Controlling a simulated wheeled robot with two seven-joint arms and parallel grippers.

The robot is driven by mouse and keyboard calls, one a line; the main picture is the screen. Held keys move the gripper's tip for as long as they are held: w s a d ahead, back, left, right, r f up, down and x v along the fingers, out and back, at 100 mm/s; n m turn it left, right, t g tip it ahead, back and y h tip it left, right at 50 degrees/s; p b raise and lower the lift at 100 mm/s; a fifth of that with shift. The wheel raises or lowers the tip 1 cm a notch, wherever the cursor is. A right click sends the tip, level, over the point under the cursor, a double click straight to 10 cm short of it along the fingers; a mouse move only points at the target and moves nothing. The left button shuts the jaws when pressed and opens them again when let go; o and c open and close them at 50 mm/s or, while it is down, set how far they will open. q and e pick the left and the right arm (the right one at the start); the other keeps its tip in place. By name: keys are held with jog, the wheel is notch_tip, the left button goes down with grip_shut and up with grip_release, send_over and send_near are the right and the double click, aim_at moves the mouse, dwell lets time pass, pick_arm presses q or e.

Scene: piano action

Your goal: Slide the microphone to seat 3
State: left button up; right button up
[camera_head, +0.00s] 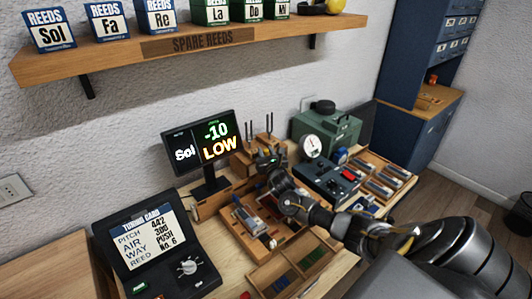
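My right arm comes in from the lower right. Its dark gripper (268,165) is above the back part of a wooden tray (285,243) on the workbench. The gripper is small in the picture and partly merges with the dark items behind it, so I cannot tell whether its fingers are open or shut. The tray holds a grey metal reed plate (248,217) and small parts. I cannot pick out the microphone or the numbered seats; they are too small or hidden by my arm. My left gripper is not in view.
A monitor (203,148) reads "Sol", "-10" and "LOW". A tuning card console (158,245) stands front left. A green machine with a gauge (325,133) and a dark control box (327,180) stand at the back right. A shelf (190,42) of reed boxes hangs above.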

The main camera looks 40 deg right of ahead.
grip_shut()
jog(key=shift+d, duration=1.2)
jog(key=shift+o, duration=0.4)
grip_release()
jog(key=shift+r, duration=0.1)
jog(key=o, duration=0.3)
jog(key=shift+d, duration=0.1)
jog(key=shift+s, duration=0.1)
jog(key=b+v, duration=0.2)
jog(key=v, duration=0.8)
jog(key=shift+s, duration=0.35)
